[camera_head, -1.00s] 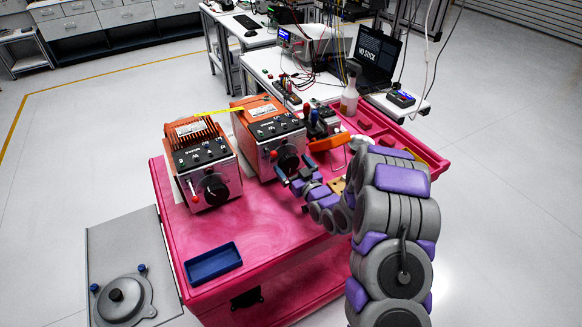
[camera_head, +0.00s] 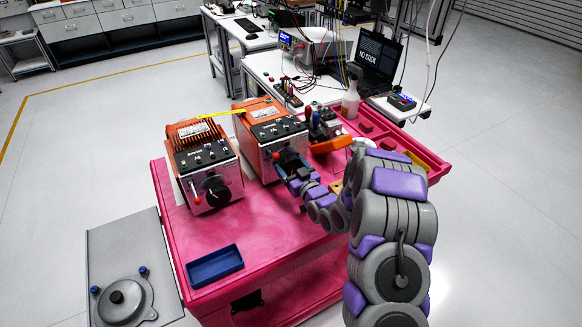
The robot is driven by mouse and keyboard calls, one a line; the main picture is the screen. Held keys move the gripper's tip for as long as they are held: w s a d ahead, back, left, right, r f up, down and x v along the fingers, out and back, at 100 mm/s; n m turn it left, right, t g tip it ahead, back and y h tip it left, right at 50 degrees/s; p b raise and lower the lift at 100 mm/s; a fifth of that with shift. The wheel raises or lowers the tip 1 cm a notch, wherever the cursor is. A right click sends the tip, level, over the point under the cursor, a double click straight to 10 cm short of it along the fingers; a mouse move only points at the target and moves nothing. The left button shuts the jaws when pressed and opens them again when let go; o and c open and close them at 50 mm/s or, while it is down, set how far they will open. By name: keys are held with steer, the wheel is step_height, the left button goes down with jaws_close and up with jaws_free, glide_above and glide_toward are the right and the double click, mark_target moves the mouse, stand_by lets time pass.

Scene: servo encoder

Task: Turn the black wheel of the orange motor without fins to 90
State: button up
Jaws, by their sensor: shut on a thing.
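The orange motor without fins (camera_head: 265,108) stands on the pink cart, with a smooth orange top and a front panel of small knobs. Its black wheel (camera_head: 291,159) is on the front face and is largely hidden by my gripper (camera_head: 286,167). My gripper reaches in from the right, at the wheel, and is shut on it. The wheel's angle and any marks around it cannot be read. The orange motor with fins (camera_head: 192,133) stands to the left, its own black wheel (camera_head: 214,189) and red-tipped lever (camera_head: 196,198) uncovered.
A blue tray (camera_head: 214,266) lies on the cart's (camera_head: 195,235) front left. An orange-handled tool (camera_head: 331,144), small levers (camera_head: 312,120) and a spray bottle (camera_head: 350,103) are right of and behind the motor. The cart top in front of the motors is mostly clear.

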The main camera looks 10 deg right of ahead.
steer(key=shift+r+p, duration=0.1)
steer(key=shift+p, duration=0.25)
steer(key=m+p, duration=0.3)
steer(key=shift+r+m+p, duration=0.1)
steer(key=shift+m+p, duration=0.3)
steer(key=m+p, duration=0.2)
steer(key=m, duration=0.1)
steer(key=shift+m, duration=0.3)
steer(key=m+p, duration=0.1)
steer(key=m, duration=0.3)
steer(key=shift+m+p, duration=0.3)
steer(key=shift+p, duration=0.1)
steer(key=shift+m, duration=2.2)
steer(key=shift+f, duration=0.2)
steer(key=o, duration=0.9)
steer(key=shift+o, duration=0.3)
